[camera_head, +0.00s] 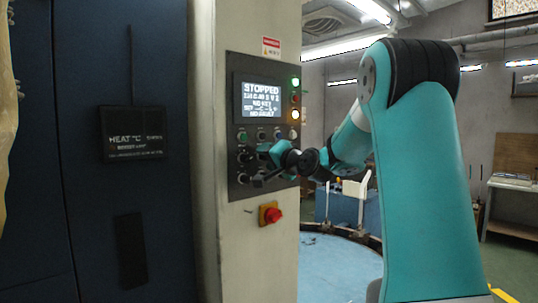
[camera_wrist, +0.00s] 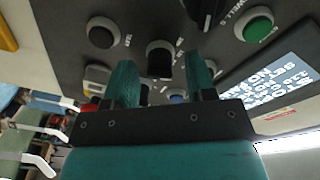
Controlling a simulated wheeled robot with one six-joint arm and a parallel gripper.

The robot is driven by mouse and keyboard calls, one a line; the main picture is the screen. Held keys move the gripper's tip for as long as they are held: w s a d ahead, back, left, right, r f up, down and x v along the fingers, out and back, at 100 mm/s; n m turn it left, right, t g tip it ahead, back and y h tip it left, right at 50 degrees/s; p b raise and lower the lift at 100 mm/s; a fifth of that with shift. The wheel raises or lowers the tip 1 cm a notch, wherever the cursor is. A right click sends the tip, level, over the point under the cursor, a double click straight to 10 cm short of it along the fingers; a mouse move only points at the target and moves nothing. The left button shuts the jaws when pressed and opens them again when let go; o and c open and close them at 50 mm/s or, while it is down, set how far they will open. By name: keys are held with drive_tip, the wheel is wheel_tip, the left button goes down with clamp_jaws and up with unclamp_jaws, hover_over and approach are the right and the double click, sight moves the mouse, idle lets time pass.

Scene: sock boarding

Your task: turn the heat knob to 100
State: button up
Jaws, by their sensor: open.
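My gripper (camera_head: 259,166) is at the lower part of the grey control panel (camera_head: 236,84), in front of its knobs. In the wrist view my gripper (camera_wrist: 161,72) is open, with its two teal fingers apart. A black knob (camera_wrist: 160,58) shows in the gap between the fingers; I cannot tell whether they touch it. Another dark knob (camera_wrist: 205,12) is beyond the right finger, beside lettering like "DWELL S". A further one (camera_wrist: 102,32) is up and left. I cannot read which is the heat knob. The screen (camera_head: 262,98) reads "STOPPED"; its smaller lines are blurred.
A red stop button (camera_head: 272,215) on a yellow base sits below the panel. A green button (camera_wrist: 256,24) is near the screen. Indicator lamps (camera_head: 295,98) line the panel's right edge.

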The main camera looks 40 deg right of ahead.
drive_tip(key=c, duration=0.9)
drive_tip(key=shift+f, duration=0.1)
drive_tip(key=shift+b, duration=0.5)
drive_tip(key=n+b, duration=0.8)
drive_tip(key=b, duration=0.5)
drive_tip(key=shift+f+t, duration=0.1)
drive_tip(key=shift+t, duration=0.2)
drive_tip(key=shift+y+b, duration=0.3)
drive_tip(key=shift+b, duration=0.05)
drive_tip(key=shift+n, duration=0.3)
